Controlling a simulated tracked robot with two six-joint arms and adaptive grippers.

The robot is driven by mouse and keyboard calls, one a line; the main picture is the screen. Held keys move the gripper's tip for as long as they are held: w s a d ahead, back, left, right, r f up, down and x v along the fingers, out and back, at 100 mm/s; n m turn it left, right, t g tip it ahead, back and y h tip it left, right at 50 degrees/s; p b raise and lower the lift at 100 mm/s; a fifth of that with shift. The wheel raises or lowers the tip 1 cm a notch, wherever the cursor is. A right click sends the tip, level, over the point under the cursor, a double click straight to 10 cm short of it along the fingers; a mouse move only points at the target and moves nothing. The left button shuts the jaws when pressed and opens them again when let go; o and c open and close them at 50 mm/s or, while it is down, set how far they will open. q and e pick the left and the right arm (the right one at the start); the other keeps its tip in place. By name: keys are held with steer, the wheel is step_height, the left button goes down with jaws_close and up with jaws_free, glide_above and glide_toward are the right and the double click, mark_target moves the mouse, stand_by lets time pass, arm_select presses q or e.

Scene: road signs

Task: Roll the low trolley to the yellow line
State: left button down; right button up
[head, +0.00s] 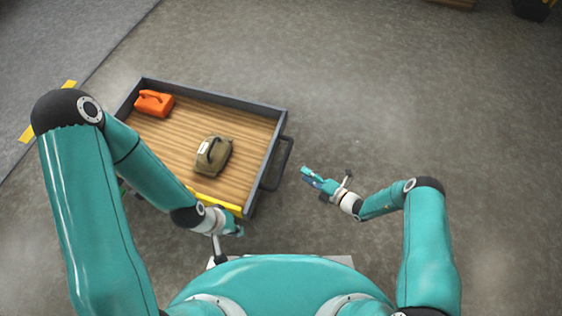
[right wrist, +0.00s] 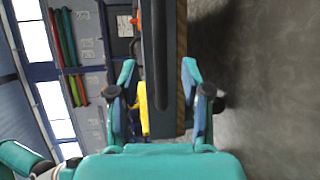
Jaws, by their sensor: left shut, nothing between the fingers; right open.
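The low trolley (head: 180,160) has a wooden deck and a dark grey rim, and stands left of centre in the head view. Its dark handle (head: 285,165) is on its right side; it also shows between my right fingers in the right wrist view (right wrist: 160,60). The yellow line (head: 27,133) lies on the floor left of the trolley, partly hidden by my left arm. My right gripper (head: 306,174) is open, a little right of the handle and apart from it. My left gripper (head: 239,231) is shut and empty by the trolley's near right corner.
An orange canister (head: 154,103) and an olive bag-like object (head: 213,155) with a pale label sit on the deck. A yellow strip (head: 215,199) runs along the near rim. Lighter paving (head: 60,40) begins at the left. The floor right of the trolley is clear.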

mark_target(284, 161)
steer(key=shift+b+x, duration=1.55)
steer(key=shift+x, duration=4.2)
jaws_close()
